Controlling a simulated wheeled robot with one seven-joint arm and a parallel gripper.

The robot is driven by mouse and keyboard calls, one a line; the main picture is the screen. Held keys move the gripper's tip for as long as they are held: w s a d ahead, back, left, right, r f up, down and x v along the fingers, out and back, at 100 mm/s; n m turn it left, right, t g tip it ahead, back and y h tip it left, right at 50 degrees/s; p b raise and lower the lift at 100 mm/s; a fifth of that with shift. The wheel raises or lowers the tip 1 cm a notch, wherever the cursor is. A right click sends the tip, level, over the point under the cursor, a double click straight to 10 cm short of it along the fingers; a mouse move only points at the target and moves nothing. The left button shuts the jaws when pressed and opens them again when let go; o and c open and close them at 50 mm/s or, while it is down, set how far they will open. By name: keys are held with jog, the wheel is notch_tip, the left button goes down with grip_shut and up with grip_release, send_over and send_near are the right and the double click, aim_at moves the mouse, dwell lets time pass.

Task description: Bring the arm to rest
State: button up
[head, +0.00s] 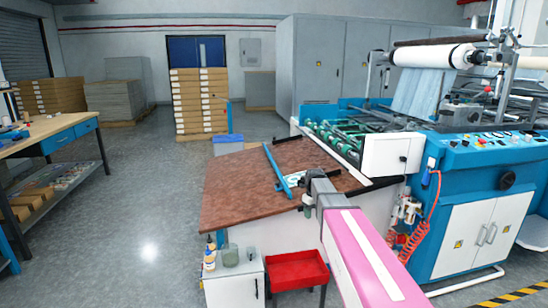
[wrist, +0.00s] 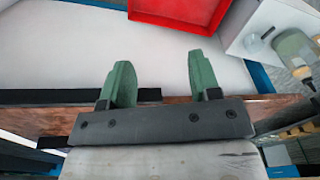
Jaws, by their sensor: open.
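My gripper (wrist: 158,80) shows in the wrist view with two green fingers standing well apart. Nothing is between them. In the head view my pink and grey arm reaches up from the lower right to the front right part of the brown table (head: 240,190). The gripper is small and partly hidden there. In the wrist view the brown table edge (wrist: 60,118) runs across behind the fingers, with a pale panel (wrist: 65,50) beyond them.
A red tray (head: 297,270) and a white cabinet (head: 233,288) with bottles stand at the table's front. A blue bar (head: 277,172) lies on the table. The blue laminating machine (head: 455,170) stands right. Open floor (head: 145,200) lies left, before a workbench (head: 40,135).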

jog(key=s+f+m, duration=0.3)
jog(key=s+f, duration=0.2)
jog(key=s, duration=0.7)
jog(key=s+d+f+m, duration=0.1)
jog(key=s+f+m, duration=0.2)
jog(key=s, duration=0.9)
jog(key=shift+s+d+f+m+g, duration=0.2)
jog(key=shift+s+f+m+g, duration=0.1)
jog(key=shift+f, duration=0.55)
